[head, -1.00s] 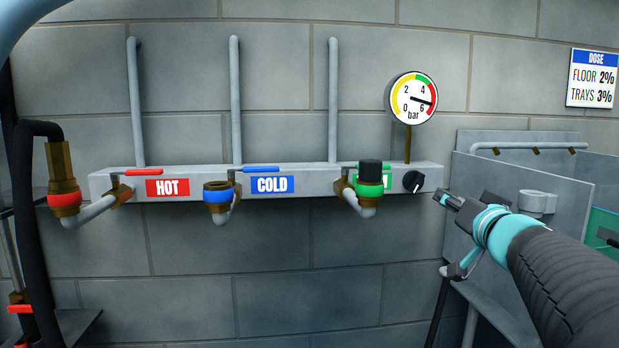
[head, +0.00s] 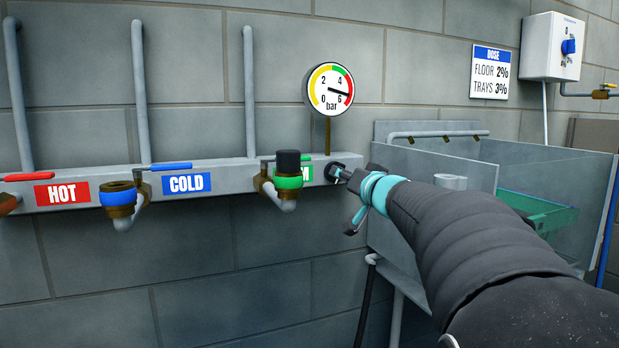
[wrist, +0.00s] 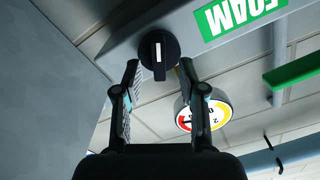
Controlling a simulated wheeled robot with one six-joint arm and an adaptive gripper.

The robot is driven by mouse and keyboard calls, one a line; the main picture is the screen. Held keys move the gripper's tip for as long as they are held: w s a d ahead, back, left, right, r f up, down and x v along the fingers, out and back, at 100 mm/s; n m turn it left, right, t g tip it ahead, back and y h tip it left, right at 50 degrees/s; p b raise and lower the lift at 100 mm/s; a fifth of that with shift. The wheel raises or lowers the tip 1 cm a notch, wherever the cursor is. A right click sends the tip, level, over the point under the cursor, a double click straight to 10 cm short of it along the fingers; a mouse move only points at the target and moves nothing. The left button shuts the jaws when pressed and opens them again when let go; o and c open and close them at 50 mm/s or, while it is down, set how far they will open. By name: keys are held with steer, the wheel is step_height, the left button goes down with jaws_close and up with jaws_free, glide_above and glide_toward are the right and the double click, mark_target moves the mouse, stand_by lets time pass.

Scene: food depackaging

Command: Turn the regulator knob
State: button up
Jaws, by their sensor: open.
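The regulator knob (wrist: 158,54) is black and round with a white mark. It sits at the right end of the grey wall manifold (head: 230,172), past the green foam label (wrist: 240,14). In the head view the knob (head: 334,172) is partly hidden by my gripper (head: 345,176). In the wrist view my gripper (wrist: 158,80) is open, its two fingers pointing at the knob, one on each side of its lower part. I cannot tell if they touch it. The round pressure gauge (head: 330,90) above has its needle near the red zone, close to 6 bar.
A foam outlet (head: 288,178) with black cap and green ring is just left of the knob. Cold (head: 118,196) and hot (head: 62,192) labelled parts are further left.

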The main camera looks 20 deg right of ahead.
steer(key=shift+w, duration=1.1)
jaws_close()
steer(key=shift+d, duration=0.2)
